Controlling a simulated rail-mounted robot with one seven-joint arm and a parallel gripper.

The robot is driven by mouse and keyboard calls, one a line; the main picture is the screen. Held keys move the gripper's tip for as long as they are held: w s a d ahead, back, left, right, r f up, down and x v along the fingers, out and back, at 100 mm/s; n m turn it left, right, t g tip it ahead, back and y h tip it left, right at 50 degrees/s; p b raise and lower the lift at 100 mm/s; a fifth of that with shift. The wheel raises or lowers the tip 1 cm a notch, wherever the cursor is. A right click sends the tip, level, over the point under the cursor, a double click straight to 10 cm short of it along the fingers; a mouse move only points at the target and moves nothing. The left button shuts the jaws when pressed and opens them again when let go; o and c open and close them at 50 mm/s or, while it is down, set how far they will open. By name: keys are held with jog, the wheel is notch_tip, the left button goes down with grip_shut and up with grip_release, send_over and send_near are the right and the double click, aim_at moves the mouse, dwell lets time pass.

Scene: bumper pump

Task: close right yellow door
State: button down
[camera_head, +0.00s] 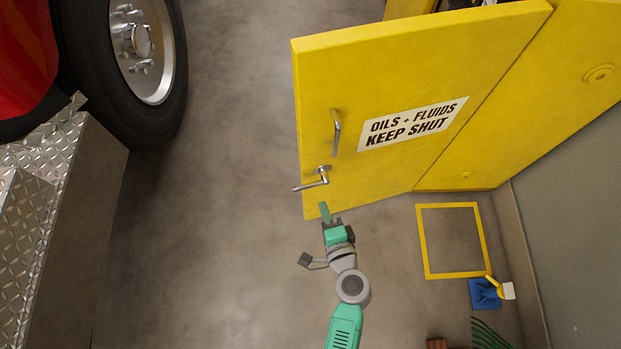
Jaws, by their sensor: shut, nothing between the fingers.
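The right yellow door (400,75) stands swung open from its cabinet. It carries a sign (413,123) reading "OILS + FLUIDS KEEP SHUT". A vertical silver pull handle (336,132) and a silver lever handle (312,181) sit near its free left edge. My gripper (325,211) is just below the lever and close to the door's lower left corner. Its fingers are shut and look empty. I cannot tell whether the fingertips touch the door. The cabinet opening behind the door is mostly hidden.
A large vehicle wheel (150,40) and a diamond-plate step (35,215) stand at left. Grey floor (220,150) between them and the door is clear. A yellow floor square (425,245), a blue item (484,294) and a grey wall (580,220) are at right.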

aim_at(307, 164)
jog(key=b+x, duration=0.2)
jog(key=x, duration=1)
jog(key=shift+w+a+f+b, duration=0.15)
jog(key=shift+w+f+b, duration=0.15)
jog(key=shift+b, duration=0.1)
jog(key=shift+w+a, duration=0.1)
jog(key=shift+w, duration=0.4)
